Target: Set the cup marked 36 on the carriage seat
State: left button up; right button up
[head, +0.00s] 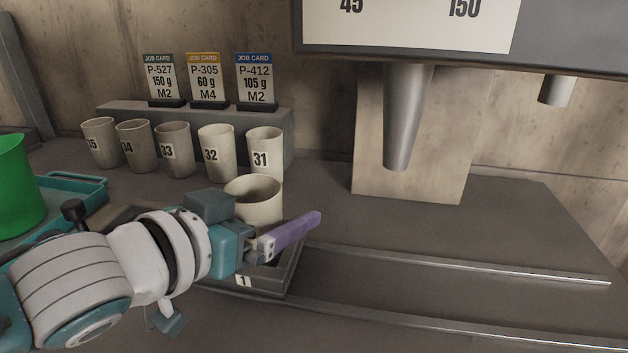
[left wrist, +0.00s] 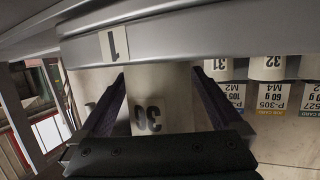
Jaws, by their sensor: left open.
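The cup marked 36 (left wrist: 158,112) stands between my left gripper's two fingers in the left wrist view, its number upside down there. In the head view the pale cup (head: 256,202) is upright with its mouth open, beyond the purple finger. The carriage (head: 283,284) is a dark tray tagged 1; its front wall (left wrist: 170,38) crosses the top of the wrist view. The cup stands over the carriage; its base is hidden, so contact with the seat cannot be seen. My left gripper (head: 287,226) is open, with fingers on both sides of the cup.
Several numbered cups, including 31 (head: 265,147) and 32 (head: 216,150), stand behind in front of a ledge with job cards (head: 207,80). A grey spout (head: 403,120) hangs to the right above the rails (head: 480,264). The rails are clear. A green container (head: 15,185) is at left.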

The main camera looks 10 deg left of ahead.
pick_arm(q)
jog(key=shift+r, duration=0.25)
jog(key=s+a+n+g+y+p, duration=0.1)
jog(key=s+a, duration=0.1)
jog(key=s, duration=0.4)
jog(key=s+a+f+g+y, duration=0.1)
jog(key=s+a+g+y, duration=0.1)
jog(key=s, duration=0.4)
jog(key=s+a+n+g+y+p, duration=0.1)
jog(key=s+a+g, duration=0.1)
jog(key=s, duration=0.3)
jog(key=shift+s+a+f+n+y+p, duration=0.15)
jog(key=shift+s+a+n+y+p, duration=0.15)
jog(key=shift+s+a+y, duration=0.1)
jog(key=s+f+g, duration=0.1)
jog(key=s+g, duration=0.4)
jog(key=s, duration=0.4)
jog(key=shift+s+f, duration=0.25)
jog(key=shift+s, duration=0.05)
notch_tip(320, 180, up, 53)
jog(key=p, duration=5.2)
jog(key=shift+f+p, duration=0.2)
jog(key=shift+p, duration=0.1)
